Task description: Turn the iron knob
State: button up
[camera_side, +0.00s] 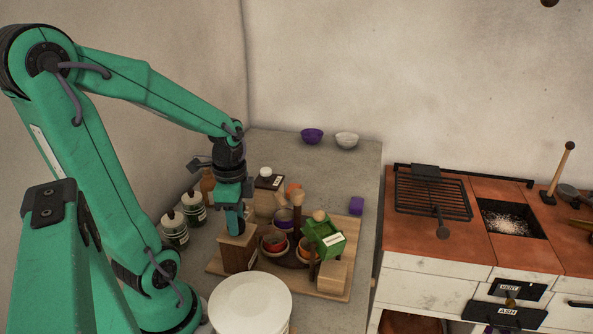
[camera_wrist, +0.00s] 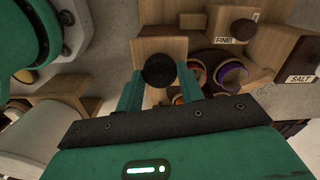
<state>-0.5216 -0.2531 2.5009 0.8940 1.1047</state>
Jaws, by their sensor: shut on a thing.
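The iron knob (camera_wrist: 159,70) is dark and round, and it sits on top of a wooden block (camera_wrist: 160,48) in the wrist view. My gripper (camera_wrist: 159,76) is shut on the knob, with one green finger on each side of it. In the side view my gripper (camera_side: 235,226) points down at the top of the wooden block (camera_side: 238,254), which stands at the left of a board. The knob is hidden behind the fingers there.
Close to the right of the block are bowls (camera_side: 273,243) on the wooden board (camera_side: 333,289) and a green box (camera_side: 325,237). Labelled jars (camera_side: 175,230) stand to the left and a white bucket (camera_side: 250,295) in front. The counter's back is mostly clear. The stove (camera_side: 420,237) is farther right.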

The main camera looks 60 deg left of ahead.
jog(key=shift+r, duration=0.1)
jog(key=o, duration=1)
jog(key=shift+r, duration=3.85)
jog(key=shift+d, duration=0.1)
